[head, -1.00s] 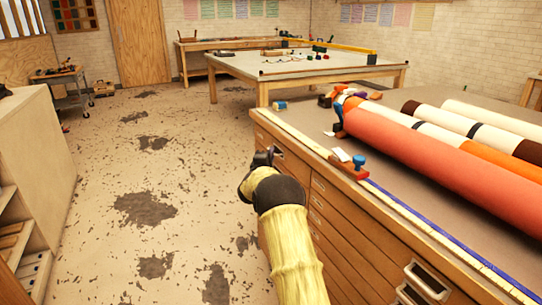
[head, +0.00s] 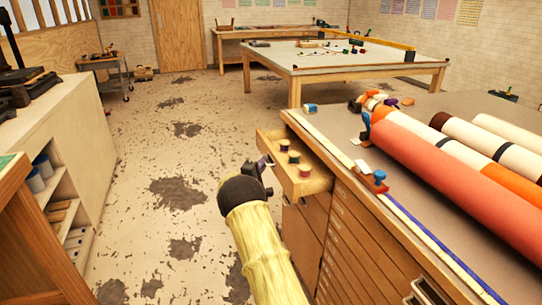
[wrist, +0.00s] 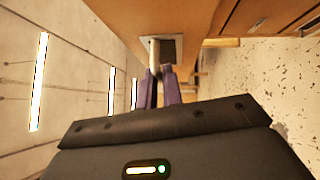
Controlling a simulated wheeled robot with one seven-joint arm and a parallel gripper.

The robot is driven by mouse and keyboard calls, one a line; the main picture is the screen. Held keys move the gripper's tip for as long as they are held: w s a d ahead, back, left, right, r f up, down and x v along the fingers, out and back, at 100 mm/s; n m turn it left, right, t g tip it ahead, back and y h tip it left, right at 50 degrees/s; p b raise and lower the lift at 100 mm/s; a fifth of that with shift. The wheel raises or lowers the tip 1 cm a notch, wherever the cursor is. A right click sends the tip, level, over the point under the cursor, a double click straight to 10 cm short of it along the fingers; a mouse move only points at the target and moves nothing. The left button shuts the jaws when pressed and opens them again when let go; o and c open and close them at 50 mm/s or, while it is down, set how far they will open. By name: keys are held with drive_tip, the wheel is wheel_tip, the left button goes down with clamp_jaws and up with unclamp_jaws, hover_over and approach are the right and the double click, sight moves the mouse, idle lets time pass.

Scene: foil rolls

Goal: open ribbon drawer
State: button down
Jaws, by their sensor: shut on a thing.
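The ribbon drawer (head: 309,184) stands pulled out from the top of the wooden cabinet, at its far end in the head view. Several small spools (head: 293,157) in red, green and purple lie in it. My gripper (head: 264,164) is at the drawer's front face. In the wrist view the purple fingers of my gripper (wrist: 159,84) are closed on the pale drawer handle (wrist: 154,52), which sits at a dark recess in the wooden front. In the head view the handle is mostly hidden by my gripper.
Large fabric rolls (head: 440,160) lie on the cabinet top (head: 405,115). A pale shelf unit (head: 65,115) stands at the left. The stained floor (head: 165,150) between is open. A worktable (head: 350,68) stands behind.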

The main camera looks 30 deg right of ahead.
drive_tip(key=a+p, duration=0.1)
drive_tip(key=a, duration=0.5)
drive_tip(key=shift+w, duration=0.4)
drive_tip(key=c, duration=1.5)
unclamp_jaws()
drive_tip(key=shift+c, duration=0.2)
drive_tip(key=shift+w, duration=0.1)
drive_tip(key=shift+f, duration=0.1)
drive_tip(key=p+v, duration=0.1)
drive_tip(key=v, duration=1.6)
drive_tip(key=shift+a, duration=0.25)
